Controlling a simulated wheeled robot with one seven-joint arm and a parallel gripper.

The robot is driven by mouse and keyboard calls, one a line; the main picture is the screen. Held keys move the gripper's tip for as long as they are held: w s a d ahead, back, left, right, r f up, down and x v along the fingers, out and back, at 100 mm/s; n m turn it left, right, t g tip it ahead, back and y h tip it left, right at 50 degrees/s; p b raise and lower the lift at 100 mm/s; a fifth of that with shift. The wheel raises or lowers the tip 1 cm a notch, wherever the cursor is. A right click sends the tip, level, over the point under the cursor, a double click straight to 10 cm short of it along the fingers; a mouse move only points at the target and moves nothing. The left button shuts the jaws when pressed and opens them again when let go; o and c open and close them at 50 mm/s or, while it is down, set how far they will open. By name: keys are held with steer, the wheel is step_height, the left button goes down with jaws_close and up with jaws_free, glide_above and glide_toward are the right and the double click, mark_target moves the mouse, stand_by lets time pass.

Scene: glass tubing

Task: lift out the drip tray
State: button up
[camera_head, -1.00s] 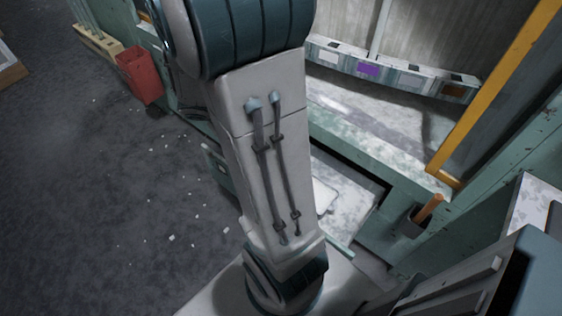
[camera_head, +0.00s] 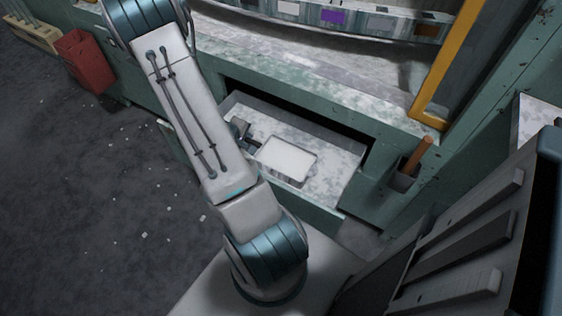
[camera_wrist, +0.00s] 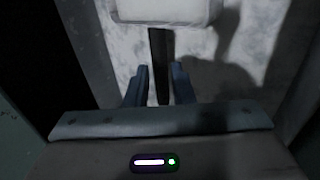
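The drip tray (camera_head: 287,157) is a pale, shallow, rounded rectangular tray lying in the pulled-out drawer (camera_head: 335,182). In the wrist view, only the near end of the drip tray (camera_wrist: 165,10) shows, at the top edge. A dark, narrow handle (camera_wrist: 160,50) runs from it toward my gripper. My gripper (camera_head: 243,132) is low over the left part of the drawer, beside the tray. In the wrist view, the two fingers of my gripper (camera_wrist: 158,72) stand apart, one on each side of the handle's line. I cannot tell how deep the handle sits between them.
The green cabinet wall rises behind the drawer opening. A holder with an orange-brown handle (camera_head: 418,160) is fixed right of the drawer. A yellow frame post (camera_head: 447,70) stands above it. A red bin (camera_head: 86,62) is at the upper left. The grey floor is clear except small debris.

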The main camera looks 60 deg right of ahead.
mark_target(249, 140)
steer(key=x, duration=0.3)
steer(key=b+x, duration=0.1)
steer(key=x, duration=0.1)
steer(key=shift+w+f, duration=0.1)
steer(key=shift+w, duration=0.2)
jaws_close()
stand_by(1.1)
